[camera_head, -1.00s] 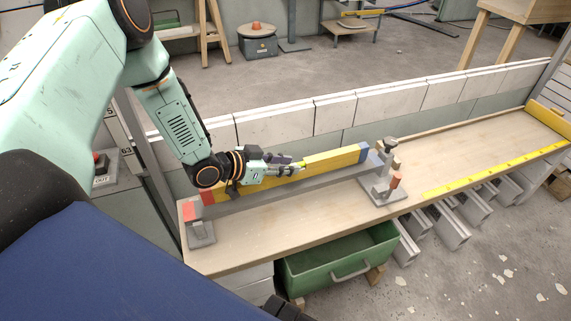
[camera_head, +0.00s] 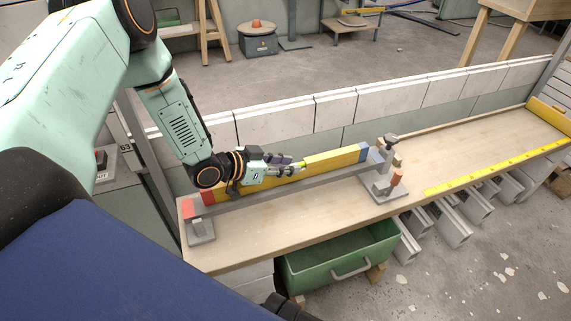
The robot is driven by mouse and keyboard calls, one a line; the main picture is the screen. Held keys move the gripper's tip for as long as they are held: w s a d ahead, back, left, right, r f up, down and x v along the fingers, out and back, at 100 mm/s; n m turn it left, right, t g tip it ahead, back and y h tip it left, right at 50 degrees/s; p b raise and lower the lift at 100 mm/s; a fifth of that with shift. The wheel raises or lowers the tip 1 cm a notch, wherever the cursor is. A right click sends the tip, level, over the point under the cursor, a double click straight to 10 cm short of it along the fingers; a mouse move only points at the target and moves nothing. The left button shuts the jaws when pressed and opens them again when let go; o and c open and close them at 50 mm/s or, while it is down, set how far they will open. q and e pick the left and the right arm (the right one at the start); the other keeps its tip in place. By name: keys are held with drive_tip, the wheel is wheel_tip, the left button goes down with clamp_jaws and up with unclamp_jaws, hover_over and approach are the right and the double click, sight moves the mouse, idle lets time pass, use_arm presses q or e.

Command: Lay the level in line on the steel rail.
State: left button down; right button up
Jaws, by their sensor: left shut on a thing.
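The level is a long yellow bar (camera_head: 335,157) with a red left end and a blue right end. My left gripper (camera_head: 300,169) is shut on it near its middle. The grey steel rail (camera_head: 300,182) runs along the near side of the level, roughly parallel to it, between a left stand (camera_head: 201,231) and a right stand (camera_head: 385,189). The rail covers part of the level's lower side in this view. I cannot tell whether the level touches the rail. My right gripper is out of view.
The wooden bench (camera_head: 455,175) carries both stands. A yellow ruler (camera_head: 495,168) lies on its right part. A pale block wall (camera_head: 275,128) runs along the back. An open green drawer (camera_head: 340,257) is below the front edge. The bench's middle right is clear.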

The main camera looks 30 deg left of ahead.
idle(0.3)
use_arm(q)
drive_tip(key=c, duration=1)
unclamp_jaws()
drive_tip(key=shift+f, duration=0.1)
drive_tip(key=shift+s+a, duration=0.1)
drive_tip(key=v, duration=0.5)
drive_tip(key=shift+s+a+r, duration=0.15)
drive_tip(key=shift+a+r, duration=0.1)
drive_tip(key=shift+v, duration=0.8)
drive_tip(key=shift+s+d, duration=0.1)
drive_tip(key=shift+d, duration=0.05)
drive_tip(key=shift+s, duration=0.1)
